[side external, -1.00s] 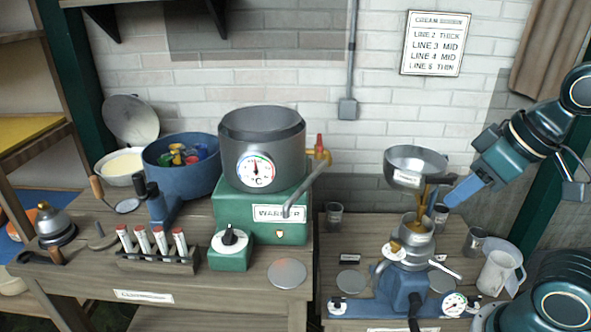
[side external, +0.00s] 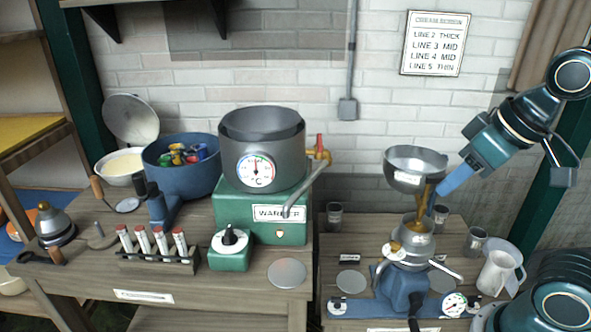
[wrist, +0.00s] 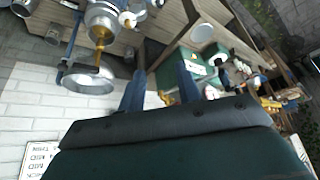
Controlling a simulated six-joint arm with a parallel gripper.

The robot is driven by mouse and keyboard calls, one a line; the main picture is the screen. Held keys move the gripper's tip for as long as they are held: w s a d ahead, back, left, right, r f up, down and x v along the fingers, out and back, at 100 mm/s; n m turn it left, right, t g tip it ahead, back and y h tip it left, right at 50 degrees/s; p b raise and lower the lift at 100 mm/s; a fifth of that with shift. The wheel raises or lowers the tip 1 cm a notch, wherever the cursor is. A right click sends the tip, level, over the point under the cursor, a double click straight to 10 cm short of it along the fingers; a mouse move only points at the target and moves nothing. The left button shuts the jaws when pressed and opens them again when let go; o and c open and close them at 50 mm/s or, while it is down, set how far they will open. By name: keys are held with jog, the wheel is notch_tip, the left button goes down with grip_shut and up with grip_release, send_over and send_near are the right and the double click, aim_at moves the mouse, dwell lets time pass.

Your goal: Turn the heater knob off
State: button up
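The heater knob (side external: 229,237) is a black pointer knob on a white dial, on a small green box in front of the green warmer (side external: 262,224). Its pointer stands roughly upright in the side view. A grey pot (side external: 262,150) with a round temperature gauge (side external: 256,170) sits on the warmer. My gripper (side external: 447,190) is far to the right of the knob, in the air beside the metal bowl of the separator. In the wrist view its two blue fingers stand apart with nothing held between them (wrist: 161,85).
Brown liquid (side external: 422,203) runs from the metal bowl (side external: 415,168) into the separator (side external: 412,245) near my gripper. A rack of red-capped tubes (side external: 155,258) stands left of the knob, and a flat disc (side external: 287,272) lies right.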

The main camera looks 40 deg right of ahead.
jog(key=w+a+r+m, duration=0.2)
jog(key=w+r, duration=0.2)
jog(key=w, duration=0.7)
jog(key=m+g+h, duration=0.2)
jog(key=m+h, duration=0.1)
jog(key=m, duration=0.3)
send_over(228, 231)
jog(key=s+a, duration=0.4)
notch_tip(228, 231, down, 12)
jog(key=shift+a+f+m, duration=0.1)
jog(key=shift+f+m, duration=0.05)
jog(key=shift+m, duration=0.15)
jog(key=shift+f, duration=0.1)
jog(key=x, duration=1.3)
jog(key=shift+s+d+f, duration=0.15)
jog(key=shift+d+f, duration=0.15)
